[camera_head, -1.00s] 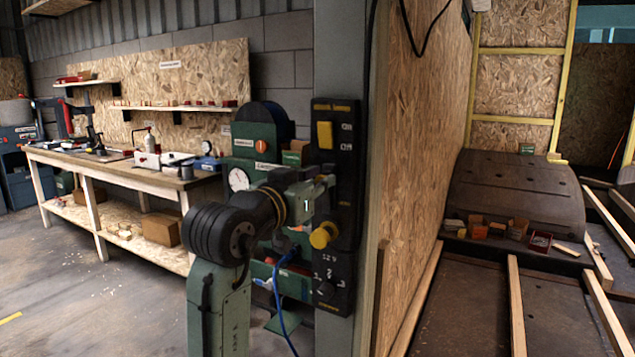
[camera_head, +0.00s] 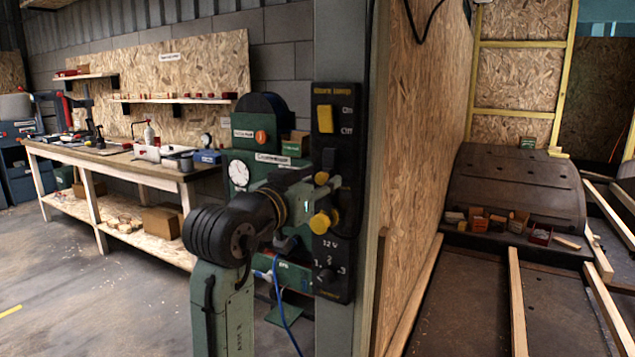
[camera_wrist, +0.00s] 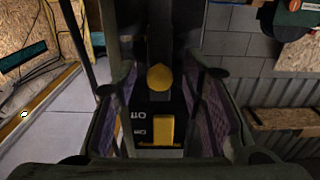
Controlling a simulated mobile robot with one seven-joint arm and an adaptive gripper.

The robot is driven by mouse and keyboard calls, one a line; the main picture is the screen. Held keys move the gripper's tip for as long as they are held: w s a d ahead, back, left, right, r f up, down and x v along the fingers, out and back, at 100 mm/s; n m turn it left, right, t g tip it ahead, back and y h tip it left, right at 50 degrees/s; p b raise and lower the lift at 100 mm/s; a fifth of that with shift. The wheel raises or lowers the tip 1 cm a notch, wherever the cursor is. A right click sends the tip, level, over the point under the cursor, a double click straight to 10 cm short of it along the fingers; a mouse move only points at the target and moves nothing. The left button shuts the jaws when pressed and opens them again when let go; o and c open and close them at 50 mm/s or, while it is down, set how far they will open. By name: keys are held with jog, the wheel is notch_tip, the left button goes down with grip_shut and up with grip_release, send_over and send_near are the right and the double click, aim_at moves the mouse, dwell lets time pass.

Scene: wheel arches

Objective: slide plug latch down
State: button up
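A black panel (camera_head: 334,275) on a grey post carries a yellow round knob (camera_head: 321,178), which I take for the plug latch, and a larger yellow round cap (camera_head: 320,222) below it. My gripper (camera_head: 326,198) is at the panel at the height of these parts and hides some of them. In the wrist view, which is upside down, one yellow round knob (camera_wrist: 159,77) on a dark bar shows between my gripper's two fingers (camera_wrist: 162,95). The fingers stand apart, one on each side, with gaps to the knob. Whether anything touches is unclear.
A yellow rocker switch (camera_head: 325,118) marked On and Off is above on the panel. A 12 V selector is below. A blue cable (camera_head: 278,305) hangs beside my arm. A workbench (camera_head: 110,165) stands left; an OSB wall (camera_head: 425,150) is right of the post.

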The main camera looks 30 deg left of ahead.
jog(key=s, duration=1.2)
jog(key=shift+d, duration=0.35)
